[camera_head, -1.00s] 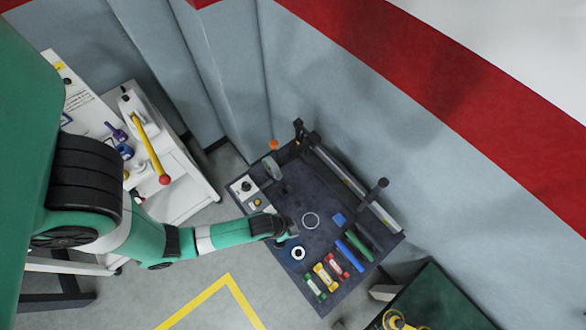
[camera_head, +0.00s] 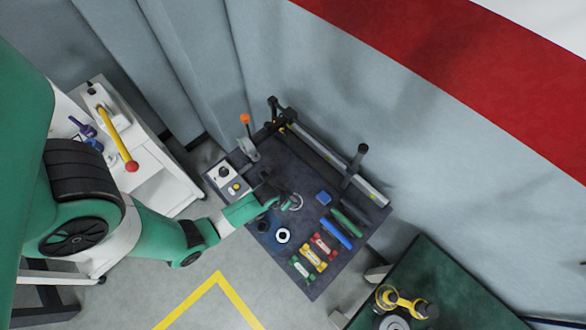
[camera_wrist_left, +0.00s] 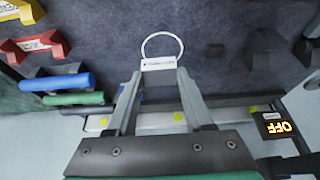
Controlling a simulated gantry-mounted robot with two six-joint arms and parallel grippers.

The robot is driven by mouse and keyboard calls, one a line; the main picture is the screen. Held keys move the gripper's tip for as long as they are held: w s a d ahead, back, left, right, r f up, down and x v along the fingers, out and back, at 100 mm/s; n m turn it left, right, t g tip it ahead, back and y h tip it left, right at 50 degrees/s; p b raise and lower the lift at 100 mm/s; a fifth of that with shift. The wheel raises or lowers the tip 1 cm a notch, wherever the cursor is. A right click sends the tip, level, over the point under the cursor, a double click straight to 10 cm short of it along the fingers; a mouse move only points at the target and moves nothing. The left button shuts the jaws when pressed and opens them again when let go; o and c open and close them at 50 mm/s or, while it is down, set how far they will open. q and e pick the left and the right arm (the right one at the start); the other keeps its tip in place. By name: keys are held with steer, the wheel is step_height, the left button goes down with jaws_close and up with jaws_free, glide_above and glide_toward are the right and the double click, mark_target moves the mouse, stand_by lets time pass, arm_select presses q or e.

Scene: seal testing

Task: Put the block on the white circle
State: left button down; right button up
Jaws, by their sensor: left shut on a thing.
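The white circle is a thin ring outline (camera_head: 299,200) on the dark table top (camera_head: 285,170); it also shows in the left wrist view (camera_wrist_left: 163,35), just beyond my fingertips. My left gripper (camera_head: 287,204) is over the ring's left part and hides some of it. In the left wrist view the left gripper (camera_wrist_left: 159,72) is shut on a small pale block (camera_wrist_left: 158,63) with tiny dark marks, held between the fingertips. The block overlaps the ring's near edge in that view. I cannot tell whether it touches the table. My right gripper is not in view.
Right of the ring are a blue block (camera_head: 323,197), a blue bar (camera_head: 336,231) and a green bar (camera_head: 348,222). Red, yellow and green holders (camera_head: 312,258) line the front edge. A white ring-shaped part (camera_head: 283,236) is near. A rail with posts (camera_head: 340,172) runs along the back.

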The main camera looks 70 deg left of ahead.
mark_target(293, 199)
arm_select(q)
steer(key=shift+a+b+x, duration=0.2)
steer(key=shift+b+x, duration=0.1)
steer(key=shift+x, duration=0.75)
steer(key=shift+w+a, duration=0.1)
steer(key=shift+w, duration=0.1)
steer(key=shift+r, duration=0.1)
steer(key=shift+w+f, duration=0.15)
steer(key=shift+f, duration=0.15)
steer(key=b+x, duration=0.3)
steer(key=shift+s+f, duration=0.15)
steer(key=shift+s, duration=0.15)
steer(key=shift+f, duration=0.35)
steer(key=shift+c, duration=1.4)
jaws_free()
steer(key=shift+r, duration=0.1)
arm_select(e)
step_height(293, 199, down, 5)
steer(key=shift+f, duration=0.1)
